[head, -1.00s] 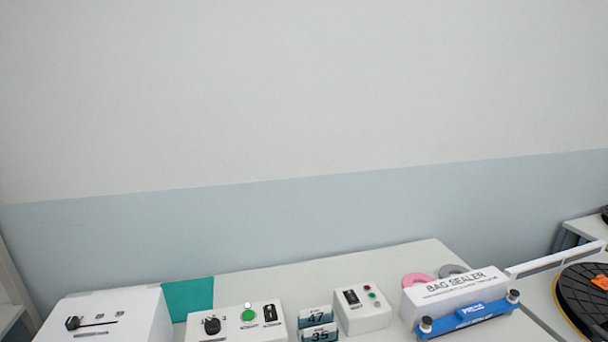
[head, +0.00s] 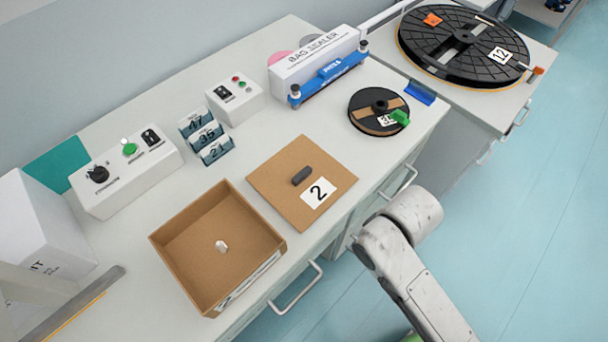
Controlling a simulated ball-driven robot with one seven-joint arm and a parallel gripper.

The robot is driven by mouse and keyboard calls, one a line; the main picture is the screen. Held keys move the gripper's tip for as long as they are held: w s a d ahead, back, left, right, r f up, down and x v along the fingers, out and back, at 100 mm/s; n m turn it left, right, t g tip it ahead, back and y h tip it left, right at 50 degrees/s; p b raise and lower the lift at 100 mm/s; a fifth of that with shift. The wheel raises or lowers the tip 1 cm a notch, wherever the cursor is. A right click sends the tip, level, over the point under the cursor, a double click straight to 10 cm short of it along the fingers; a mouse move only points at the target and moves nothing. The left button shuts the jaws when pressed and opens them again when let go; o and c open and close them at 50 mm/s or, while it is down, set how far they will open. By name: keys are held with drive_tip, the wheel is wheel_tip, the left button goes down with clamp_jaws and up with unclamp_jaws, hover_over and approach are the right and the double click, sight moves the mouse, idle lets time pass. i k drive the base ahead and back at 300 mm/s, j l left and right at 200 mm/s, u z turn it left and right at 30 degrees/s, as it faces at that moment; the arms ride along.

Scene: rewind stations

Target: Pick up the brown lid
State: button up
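The brown lid (head: 272,172) lies flat on the white bench in the head view. A small white piece (head: 222,246) lies in the box. Part of my arm shows at the lower right, off the bench's front edge. My gripper is not in view.
A black reel (head: 366,98) with a green clip is right of the lid. The bag sealer (head: 318,58), numbered cards (head: 214,150) and two control boxes (head: 236,97) stand behind. A large black reel (head: 420,35) is on the right bench. Drawer handles (head: 300,290) jut from the front.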

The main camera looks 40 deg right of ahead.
sight(301, 181)
drive_tip(key=u, duration=0.45)
drive_tip(key=k+l+u, duration=0.1)
drive_tip(key=l+u, duration=0.15)
drive_tip(key=l, duration=0.15)
drive_tip(key=k+l+u, duration=0.35)
drive_tip(key=l+u, duration=0.15)
drive_tip(key=l, duration=0.2)
drive_tip(key=k+l+u, duration=0.25)
drive_tip(key=l+u, duration=0.35)
